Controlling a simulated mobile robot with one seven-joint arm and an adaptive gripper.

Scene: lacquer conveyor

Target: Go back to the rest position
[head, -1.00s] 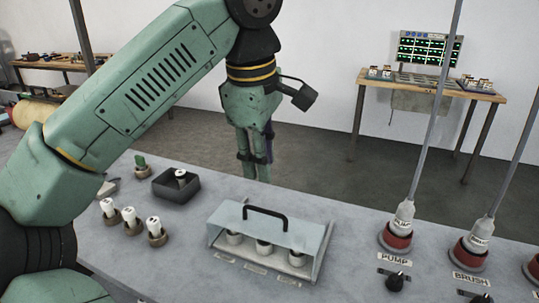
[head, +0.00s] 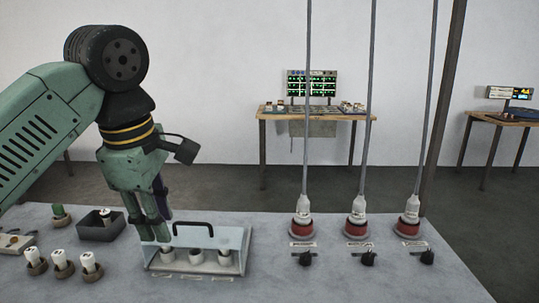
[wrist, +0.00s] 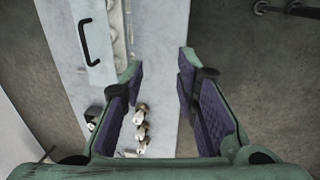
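My gripper (head: 158,238) hangs fingers-down in front of the left end of a clear cover with a black handle (head: 194,227), as seen in the head view. In the wrist view my gripper (wrist: 160,60) has its two purple-padded fingers apart with nothing between the tips. Below it in that view lie the grey bench top (wrist: 160,105) and several white-topped pieces. The covered rack (head: 195,268) holds three white cups; my fingers hide part of its left side.
Three white-topped pieces in brown holders (head: 62,265) and a dark box (head: 100,226) stand at the left. Three red sockets (head: 356,229) with plugs on upright cables stand at the right, with black knobs (head: 368,259) before them. A wooden table (head: 315,115) stands at the back.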

